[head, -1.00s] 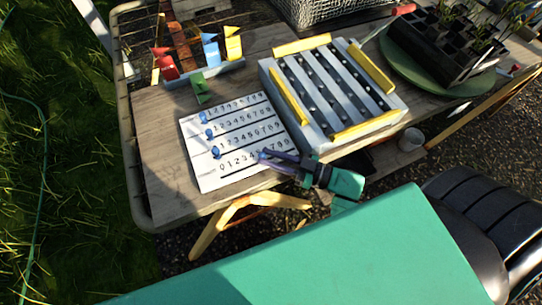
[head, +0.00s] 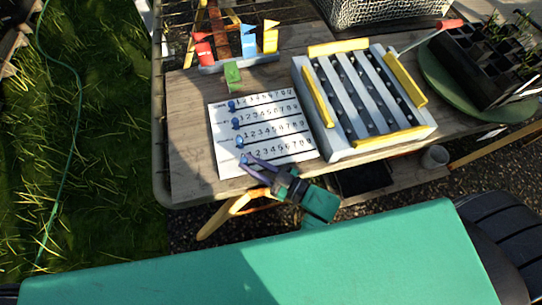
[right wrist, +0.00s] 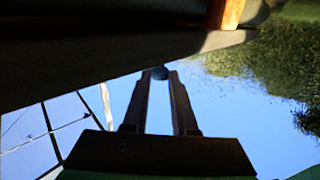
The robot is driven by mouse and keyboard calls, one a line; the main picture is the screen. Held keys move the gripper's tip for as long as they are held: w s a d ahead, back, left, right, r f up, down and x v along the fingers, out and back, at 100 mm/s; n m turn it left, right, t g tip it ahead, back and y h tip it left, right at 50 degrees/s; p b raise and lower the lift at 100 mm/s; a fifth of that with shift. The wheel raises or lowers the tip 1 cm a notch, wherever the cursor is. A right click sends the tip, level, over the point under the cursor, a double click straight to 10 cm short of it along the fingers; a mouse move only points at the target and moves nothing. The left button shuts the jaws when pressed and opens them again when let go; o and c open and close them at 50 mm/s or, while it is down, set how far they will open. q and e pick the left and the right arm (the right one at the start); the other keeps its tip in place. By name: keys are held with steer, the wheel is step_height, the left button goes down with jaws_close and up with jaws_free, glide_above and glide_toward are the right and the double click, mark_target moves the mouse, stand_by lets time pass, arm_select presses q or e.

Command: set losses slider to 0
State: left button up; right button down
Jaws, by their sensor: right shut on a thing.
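A white board (head: 221,163) with several numbered slider rows lies on the wooden table. Three blue knobs, at the top (head: 232,105), second (head: 236,124) and third (head: 239,142) rows, sit at their left ends. My right gripper (head: 247,160) reaches over the bottom row from the lower right, shut on that row's slider knob. The knob is at the row's left end, about where the 0 is; the fingers partly hide it. In the right wrist view the round dark knob (right wrist: 160,73) sits between the fingertips. The row labels are too small to read. My left gripper is not in view.
A grey slatted box (head: 333,147) with yellow bars stands right of the board. A small green block (head: 232,77) and a rack of coloured flags (head: 238,61) are behind it. A black seedling tray (head: 487,75) is on a green round stand at right.

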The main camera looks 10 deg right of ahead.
steer(key=shift+s+a+f, duration=0.1)
steer(key=c, duration=1.1)
jaws_free()
steer(key=o, duration=0.4)
steer(key=shift+a, duration=0.15)
steer(key=v, duration=1.4)
steer(key=shift+s+d+b, duration=0.15)
steer(key=shift+d+b, duration=0.05)
steer(key=shift+b, duration=0.1)
